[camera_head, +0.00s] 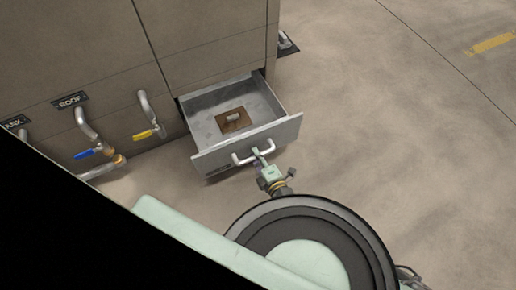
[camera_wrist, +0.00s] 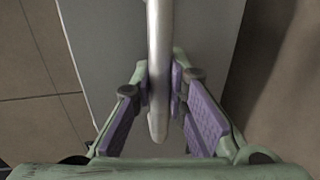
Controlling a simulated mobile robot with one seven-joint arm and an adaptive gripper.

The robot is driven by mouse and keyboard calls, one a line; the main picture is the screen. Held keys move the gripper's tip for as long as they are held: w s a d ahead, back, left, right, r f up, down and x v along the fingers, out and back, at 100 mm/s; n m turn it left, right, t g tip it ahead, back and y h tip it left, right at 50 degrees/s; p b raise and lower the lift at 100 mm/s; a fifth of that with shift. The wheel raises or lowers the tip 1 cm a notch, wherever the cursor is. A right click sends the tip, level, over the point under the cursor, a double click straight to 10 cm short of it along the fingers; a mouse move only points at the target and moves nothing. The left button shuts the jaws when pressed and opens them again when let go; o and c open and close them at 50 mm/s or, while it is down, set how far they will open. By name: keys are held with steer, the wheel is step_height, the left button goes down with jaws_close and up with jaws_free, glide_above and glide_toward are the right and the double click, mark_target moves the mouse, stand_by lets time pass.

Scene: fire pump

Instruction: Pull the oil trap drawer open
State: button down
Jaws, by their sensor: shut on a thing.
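The oil trap drawer (camera_head: 190,112) is a grey metal box low in the cabinet, pulled well out so that its inside shows in the head view. Its front panel (camera_head: 286,131) carries a pale bar handle (camera_head: 239,160). My gripper (camera_head: 257,154) is at the right part of this handle, shut on it. In the wrist view the handle (camera_wrist: 157,40) runs between the purple finger pads of my gripper (camera_wrist: 165,90), with the grey front panel (camera_wrist: 110,50) behind it. A label on the front panel is too small to read.
A brown plate (camera_head: 227,126) with a small light piece on it lies inside the drawer. To the left, pipes with a blue valve lever (camera_head: 84,154) and a yellow valve lever (camera_head: 143,135) stick out from the cabinet (camera_head: 200,35). The floor (camera_head: 400,130) on the right is clear.

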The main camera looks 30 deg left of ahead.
stand_by(0.3)
steer(key=c, duration=1.6)
jaws_free()
steer(key=shift+o, duration=0.2)
steer(key=shift+d, duration=0.1)
steer(key=v, duration=1.2)
